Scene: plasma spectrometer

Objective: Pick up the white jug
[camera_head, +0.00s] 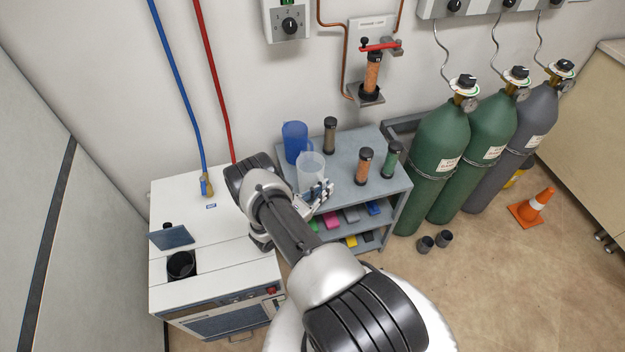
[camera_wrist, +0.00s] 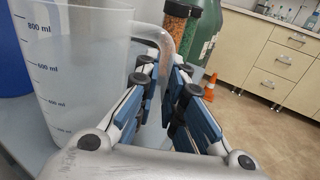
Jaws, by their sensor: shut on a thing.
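The white jug (camera_head: 311,168) is translucent and stands upright at the front left of the grey shelf's top. In the wrist view the jug (camera_wrist: 80,70) fills the left side, with blue volume marks and its handle (camera_wrist: 158,42) facing my gripper. My gripper (camera_head: 322,192) is at the jug's right side in the head view. In the wrist view its blue-padded fingers (camera_wrist: 168,95) are close about the lower handle, shut on it. The exact contact is partly hidden by the fingers. I cannot tell whether the jug's base touches the shelf.
A blue jug (camera_head: 294,142) stands just behind the white one. Filled cylinders with orange (camera_head: 364,166) and green (camera_head: 390,160) contents, and a dark one (camera_head: 330,135), share the grey shelf (camera_head: 345,150). Gas bottles (camera_head: 440,150) stand right. A white machine (camera_head: 215,240) is left.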

